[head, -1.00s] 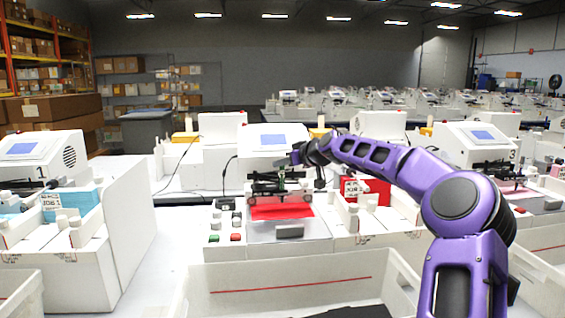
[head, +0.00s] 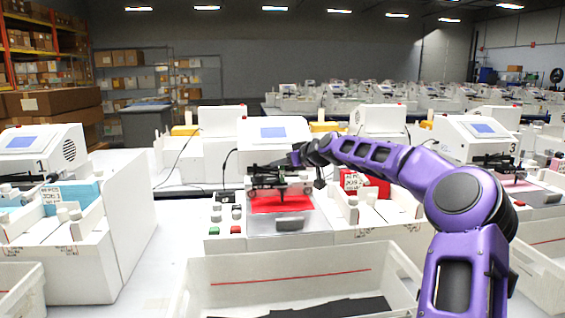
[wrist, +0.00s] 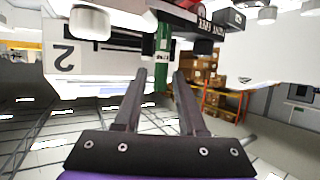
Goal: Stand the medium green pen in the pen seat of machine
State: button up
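The green pen (wrist: 162,45) is upright in the wrist view, between my fingertips and beyond them. Its upper end in that view meets a dark labelled block (wrist: 200,20) on the machine, perhaps the pen seat; I cannot tell how fully it sits there. My gripper (wrist: 160,73) is open, with a visible gap between each finger and the pen. In the head view, machine 2 (head: 274,132) stands in the middle with a red sheet (head: 282,203) on its bed. My arm reaches from the right to its dark carriage (head: 268,181); fingers and pen are too small to make out there.
A white bin (head: 290,280) with dark content stands in front of the machine. Machine 1 (head: 40,150) is at left and machine 3 (head: 478,140) at right. A red box (head: 372,186) sits in the tray beside the bed. Small buttons (head: 236,230) line the bed's left side.

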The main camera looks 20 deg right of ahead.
jog(key=shift+o, duration=0.5)
jog(key=shift+s+r, duration=0.1)
jog(key=shift+s, duration=0.05)
jog(key=v, duration=1.7)
